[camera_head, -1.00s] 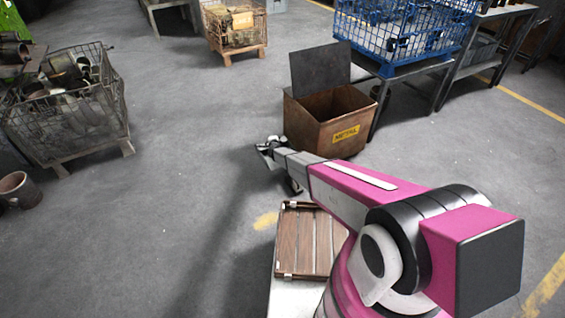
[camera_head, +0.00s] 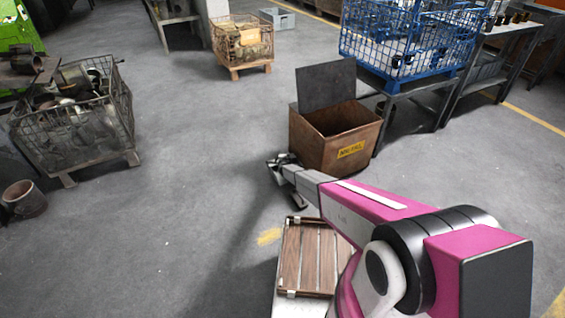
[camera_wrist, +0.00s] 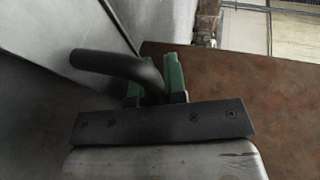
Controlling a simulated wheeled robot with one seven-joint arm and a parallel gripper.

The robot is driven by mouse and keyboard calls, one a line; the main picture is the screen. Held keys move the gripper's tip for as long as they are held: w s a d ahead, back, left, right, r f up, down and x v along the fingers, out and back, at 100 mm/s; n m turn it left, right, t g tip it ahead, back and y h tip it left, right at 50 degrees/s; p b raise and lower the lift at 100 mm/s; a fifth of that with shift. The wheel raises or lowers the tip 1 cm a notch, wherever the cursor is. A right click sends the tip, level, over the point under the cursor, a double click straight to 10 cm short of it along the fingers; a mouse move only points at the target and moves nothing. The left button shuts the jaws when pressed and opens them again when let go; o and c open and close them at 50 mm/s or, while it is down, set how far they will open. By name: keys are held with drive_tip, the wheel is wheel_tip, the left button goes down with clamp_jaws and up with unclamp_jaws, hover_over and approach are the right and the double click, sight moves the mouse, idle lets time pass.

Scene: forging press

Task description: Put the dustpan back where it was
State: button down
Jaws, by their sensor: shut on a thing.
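My gripper (camera_wrist: 155,85) has green fingertips and is shut on a black curved handle (camera_wrist: 110,65) in the wrist view. The handle meets a black riveted bar with a worn grey metal piece (camera_wrist: 165,162) below it, which looks like the dustpan. In the head view my gripper (camera_head: 278,160) is at the end of my outstretched arm, low beside the left front of the rusty bin.
The rusty open bin (camera_head: 318,155) with a yellow label has its lid raised. A rusty surface (camera_wrist: 250,95) fills the wrist view's right. A blue crate (camera_head: 410,45) sits on a table behind. A wire crate of scrap (camera_head: 75,130) stands left. Floor between is clear.

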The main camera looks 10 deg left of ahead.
drive_tip(key=shift+w+f, duration=0.2)
drive_tip(key=shift+f, duration=1.9)
drive_tip(key=c, duration=1.2)
unclamp_jaws()
drive_tip(key=shift+d, duration=0.1)
drive_tip(key=shift+o, duration=0.2)
drive_tip(key=v, duration=1.2)
drive_tip(key=s+d+r+n+g, duration=0.2)
drive_tip(key=s+d+r, duration=0.25)
drive_tip(key=r, duration=0.35)
drive_tip(key=s+d+r+n+g+h, duration=0.1)
drive_tip(key=s+d+r+n+g, duration=0.2)
drive_tip(key=d+r, duration=0.4)
drive_tip(key=s+d+r+n+g, duration=0.1)
drive_tip(key=s+d+r+n, duration=0.1)
drive_tip(key=s+d+r, duration=0.5)
drive_tip(key=s+d+r+n+g+h, duration=0.1)
drive_tip(key=s+d+r+n+g, duration=0.2)
drive_tip(key=s+r, duration=0.9)
drive_tip(key=s+d+r+n+g+h, duration=0.1)
drive_tip(key=s+d+r+n+g, duration=0.3)
drive_tip(key=s+d+r, duration=0.5)
drive_tip(key=s+r+g, duration=0.1)
drive_tip(key=s+r, duration=0.2)
drive_tip(key=s, duration=0.4)
drive_tip(key=shift+s+d+r+g, duration=0.15)
drive_tip(key=shift+s+d+g, duration=0.15)
drive_tip(key=shift+s+d, duration=0.05)
